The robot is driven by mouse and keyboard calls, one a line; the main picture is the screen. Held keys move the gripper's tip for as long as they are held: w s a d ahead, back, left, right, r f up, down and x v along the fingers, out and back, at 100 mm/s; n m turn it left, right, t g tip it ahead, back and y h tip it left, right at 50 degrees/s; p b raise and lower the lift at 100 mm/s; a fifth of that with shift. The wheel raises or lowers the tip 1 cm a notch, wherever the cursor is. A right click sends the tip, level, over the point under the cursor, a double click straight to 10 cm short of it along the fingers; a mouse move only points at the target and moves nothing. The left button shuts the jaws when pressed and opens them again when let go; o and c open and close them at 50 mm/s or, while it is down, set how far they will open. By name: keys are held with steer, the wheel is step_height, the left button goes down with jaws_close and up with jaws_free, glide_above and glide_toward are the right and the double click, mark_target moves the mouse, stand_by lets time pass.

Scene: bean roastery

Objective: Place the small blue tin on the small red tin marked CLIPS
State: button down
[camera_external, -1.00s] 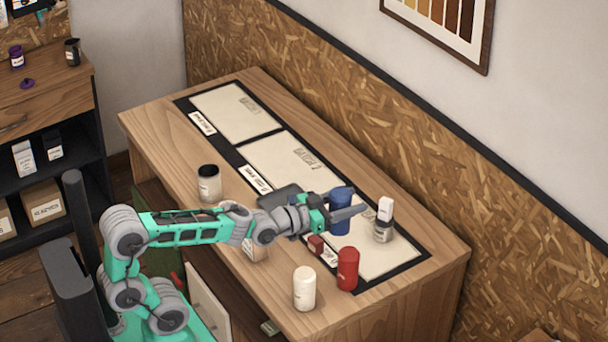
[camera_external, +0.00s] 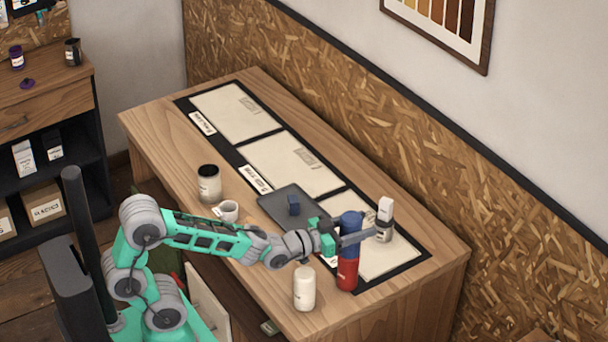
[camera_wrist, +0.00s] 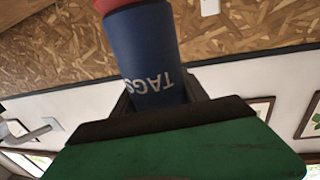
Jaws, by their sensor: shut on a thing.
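My gripper (camera_external: 350,238) is shut on the blue tin (camera_external: 350,220) and holds it upright, directly above the red tin (camera_external: 347,273) near the front right of the desk. The blue tin's lower end meets the red tin's top in the picture; I cannot tell whether it bears on it. In the wrist view the blue tin (camera_wrist: 145,45) sits between the fingers (camera_wrist: 160,95), with upside-down TAGS lettering. The red tin (camera_wrist: 108,4) shows at the top edge there, right against it. Its marking cannot be read.
A grey tray (camera_external: 272,207) holds a small dark blue block (camera_external: 293,205). A cup (camera_external: 228,211) and jar (camera_external: 208,184) stand further left.

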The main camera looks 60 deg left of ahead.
mark_target(341, 231)
steer(key=c, duration=0.6)
jaws_free()
steer(key=shift+r+p, duration=0.2)
steer(key=shift+p, duration=0.15)
steer(key=s, duration=0.5)
steer(key=s+a+b, duration=0.1)
steer(key=s, duration=0.1)
steer(key=shift+s+f, duration=0.1)
steer(key=shift+s, duration=0.15)
steer(key=shift+a, duration=0.1)
